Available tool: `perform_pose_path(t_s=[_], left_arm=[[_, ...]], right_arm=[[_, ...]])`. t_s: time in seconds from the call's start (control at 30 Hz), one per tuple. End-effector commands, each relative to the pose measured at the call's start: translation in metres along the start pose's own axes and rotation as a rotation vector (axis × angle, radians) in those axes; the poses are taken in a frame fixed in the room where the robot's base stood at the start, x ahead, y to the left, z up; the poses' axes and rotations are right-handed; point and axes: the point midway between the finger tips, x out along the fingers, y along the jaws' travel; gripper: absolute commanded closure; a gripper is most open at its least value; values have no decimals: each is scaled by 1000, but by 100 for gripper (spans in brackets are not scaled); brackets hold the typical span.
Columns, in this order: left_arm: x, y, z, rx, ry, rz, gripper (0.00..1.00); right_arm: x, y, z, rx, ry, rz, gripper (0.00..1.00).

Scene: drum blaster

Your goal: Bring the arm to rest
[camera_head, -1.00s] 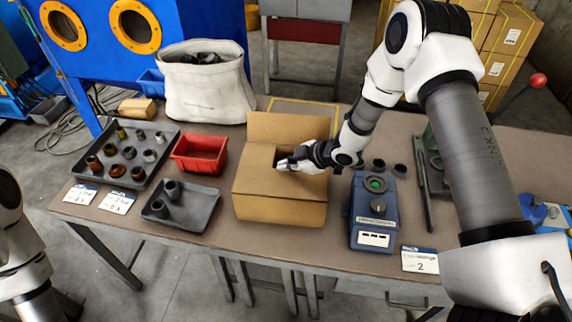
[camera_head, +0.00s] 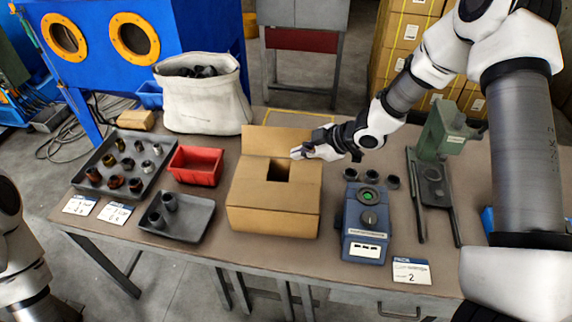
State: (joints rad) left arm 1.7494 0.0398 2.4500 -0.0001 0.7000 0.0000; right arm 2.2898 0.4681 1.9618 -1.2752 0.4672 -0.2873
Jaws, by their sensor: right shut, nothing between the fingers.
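My right gripper (camera_head: 303,152) is shut and empty. It hangs just above the back right part of the open cardboard box (camera_head: 270,215), near its raised rear flap. My right arm (camera_head: 400,95) comes in from the upper right and reaches left over the table. My left arm (camera_head: 20,255) shows at the left edge, and its gripper is out of view.
The table (camera_head: 330,265) holds a dark tray of fittings (camera_head: 82,178), a red bin (camera_head: 195,166), a small grey tray (camera_head: 195,228), a blue device (camera_head: 362,245), several dark cups (camera_head: 371,175) and a green press (camera_head: 445,130). A white sack (camera_head: 205,105) stands behind.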

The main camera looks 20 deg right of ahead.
Motion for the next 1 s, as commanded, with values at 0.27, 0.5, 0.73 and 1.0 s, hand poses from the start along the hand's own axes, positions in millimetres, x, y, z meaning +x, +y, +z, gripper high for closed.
perform_pose_path(t_s=[0.27, 0.5, 0.73, 1.0], left_arm=[[-2, 0, 0, 0, 1, 0, 100], [-1, 0, 0, 0, 1, 0, 100], [-2, 0, 0, 0, 1, 0, 100], [-2, 0, 0, 0, 1, 0, 100]], right_arm=[[-27, 7, 1, -1, 0, -1, 100], [-8, -32, 12, 143, -37, -52, 100], [26, -202, 78, 759, -359, -124, 100], [-40, -357, 164, 1151, -896, 82, 100]])
